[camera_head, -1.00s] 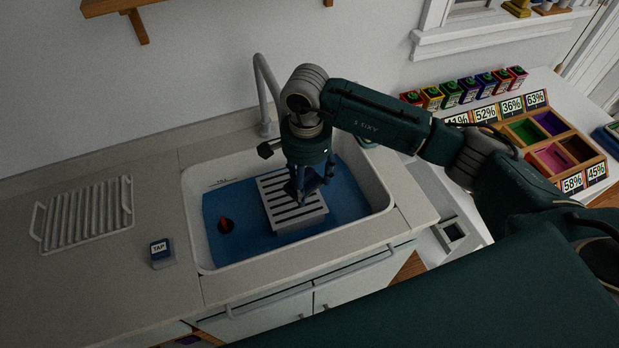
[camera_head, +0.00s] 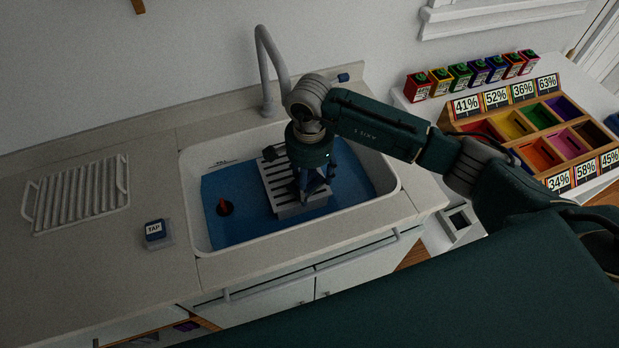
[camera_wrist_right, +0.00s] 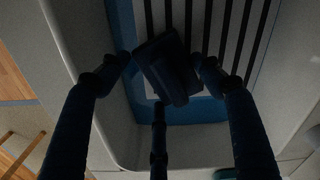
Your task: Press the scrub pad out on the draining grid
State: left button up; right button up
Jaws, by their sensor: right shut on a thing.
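The draining grid (camera_head: 268,182), a pale block with dark slots, sits in the blue-floored basin (camera_head: 190,205). My right gripper (camera_head: 312,190) points down over the right part of the grid. In the right wrist view, its fingers (camera_wrist_right: 165,72) are shut on a dark, block-shaped scrub pad (camera_wrist_right: 168,68), with the slots behind it. I cannot tell whether the pad touches the grid. In the head view the fingers and arm mostly hide the pad. My left gripper is out of view.
A grey faucet (camera_head: 268,75) stands behind the basin. A dark plug with a red part (camera_head: 225,207) is left of the grid. A TAP button (camera_head: 156,232) and a ridged rack (camera_head: 75,195) are on the left counter. A compartment tray (camera_head: 535,140) is at right.

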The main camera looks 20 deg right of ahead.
aim_at(310, 185)
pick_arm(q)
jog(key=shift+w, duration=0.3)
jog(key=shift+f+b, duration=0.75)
pick_arm(e)
jog(key=shift+f, duration=0.65)
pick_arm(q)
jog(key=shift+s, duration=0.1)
pick_arm(e)
jog(key=shift+s+f, duration=0.15)
dwell(0.4)
jog(key=shift+r+p, duration=0.35)
jog(key=shift+r, duration=0.55)
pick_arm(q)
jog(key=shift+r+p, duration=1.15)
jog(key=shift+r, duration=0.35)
pick_arm(e)
jog(key=shift+r, duration=2.7)
